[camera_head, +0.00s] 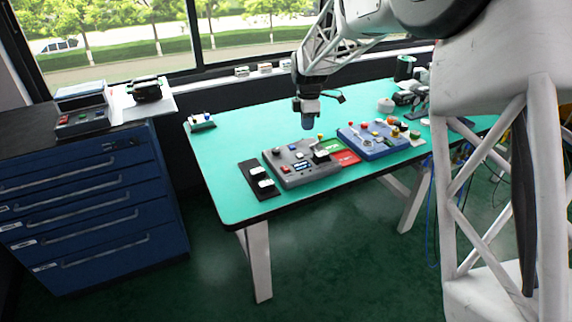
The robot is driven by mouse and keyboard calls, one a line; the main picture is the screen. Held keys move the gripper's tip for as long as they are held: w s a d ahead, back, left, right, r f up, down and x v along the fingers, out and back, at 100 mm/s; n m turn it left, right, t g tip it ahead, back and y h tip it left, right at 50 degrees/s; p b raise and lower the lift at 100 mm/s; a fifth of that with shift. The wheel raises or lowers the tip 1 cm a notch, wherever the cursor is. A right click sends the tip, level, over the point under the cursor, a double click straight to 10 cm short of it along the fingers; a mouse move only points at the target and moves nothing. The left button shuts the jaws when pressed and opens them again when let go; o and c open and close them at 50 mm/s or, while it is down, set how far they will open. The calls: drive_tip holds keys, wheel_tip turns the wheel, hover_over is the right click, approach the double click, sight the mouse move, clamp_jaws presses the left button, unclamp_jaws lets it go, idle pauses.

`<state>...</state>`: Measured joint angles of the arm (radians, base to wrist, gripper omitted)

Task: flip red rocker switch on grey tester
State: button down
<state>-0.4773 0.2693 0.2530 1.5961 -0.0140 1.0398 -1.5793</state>
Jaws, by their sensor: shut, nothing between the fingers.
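The grey tester (285,181) lies on the green-topped table, left of a blue box. It carries several small buttons, knobs and a display, too small to tell apart well.
The blue box (372,151) with coloured knobs stands to the right. A red and green board (345,157) lies between the boxes. A black strip with white switches (264,183) lies to the left.

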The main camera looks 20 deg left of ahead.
sight(286, 169)
drive_tip(key=w+a+f+n, duration=0.2)
drive_tip(key=a+f+n, duration=0.1)
drive_tip(key=a+f, duration=0.3)
drive_tip(key=a, duration=0.2)
drive_tip(key=shift+w+a, duration=0.35)
drive_tip(key=shift+w, duration=0.05)
drive_tip(key=shift+f, duration=0.1)
drive_tip(key=f, duration=1.4)
drive_tip(key=shift+s+d, duration=0.25)
drive_tip(key=shift+d, duration=0.05)
